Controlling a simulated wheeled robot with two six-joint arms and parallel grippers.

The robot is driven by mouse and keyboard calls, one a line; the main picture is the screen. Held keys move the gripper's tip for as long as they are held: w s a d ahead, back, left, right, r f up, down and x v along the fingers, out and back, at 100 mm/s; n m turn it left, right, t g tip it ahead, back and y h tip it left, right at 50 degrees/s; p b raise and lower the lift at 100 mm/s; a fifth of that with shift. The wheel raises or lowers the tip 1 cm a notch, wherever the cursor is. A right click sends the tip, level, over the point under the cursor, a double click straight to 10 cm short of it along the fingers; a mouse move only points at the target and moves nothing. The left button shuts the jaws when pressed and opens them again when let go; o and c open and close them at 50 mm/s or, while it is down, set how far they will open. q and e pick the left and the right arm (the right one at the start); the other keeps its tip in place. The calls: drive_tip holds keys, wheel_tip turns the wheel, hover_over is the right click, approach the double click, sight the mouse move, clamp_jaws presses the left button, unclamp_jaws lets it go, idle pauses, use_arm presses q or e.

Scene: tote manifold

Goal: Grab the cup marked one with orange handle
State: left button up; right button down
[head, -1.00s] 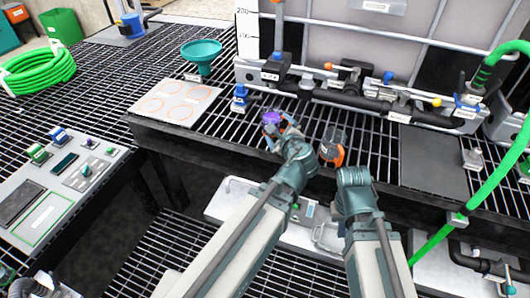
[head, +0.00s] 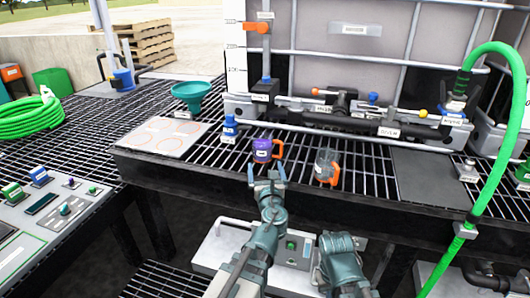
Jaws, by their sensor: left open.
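A cup with purple contents and an orange handle (head: 262,151) stands upright on the black grating near its front edge. It has a small pale label that I cannot read. A second cup, clear grey with an orange handle (head: 326,166), stands to its right. Its marking is also too small to read. My left gripper (head: 267,173) is open and empty, just in front of the purple cup, with its fingers pointing toward it and apart from it. My right arm shows at the bottom, but its gripper is not visible.
A teal funnel (head: 192,93) and a plate with orange circles (head: 165,136) are to the left. A small blue fitting (head: 229,129) stands left of the purple cup. Black pipework (head: 345,117) runs behind the cups. A green hose (head: 489,175) hangs at the right.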

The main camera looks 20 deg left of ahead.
sight(263, 152)
use_arm(q)
drive_tip(key=x, duration=0.7)
drive_tip(key=shift+w, duration=0.2)
drive_tip(key=shift+r+p+x, duration=0.15)
drive_tip(key=shift+x, duration=1.15)
drive_tip(key=shift+r+p+x, duration=0.1)
drive_tip(key=shift+p+x, duration=0.05)
drive_tip(key=shift+x, duration=1.15)
drive_tip(key=shift+d, duration=0.15)
clamp_jaws()
use_arm(e)
drive_tip(key=shift+r, duration=0.3)
use_arm(q)
drive_tip(key=shift+r, duration=0.1)
use_arm(e)
drive_tip(key=shift+r, duration=0.1)
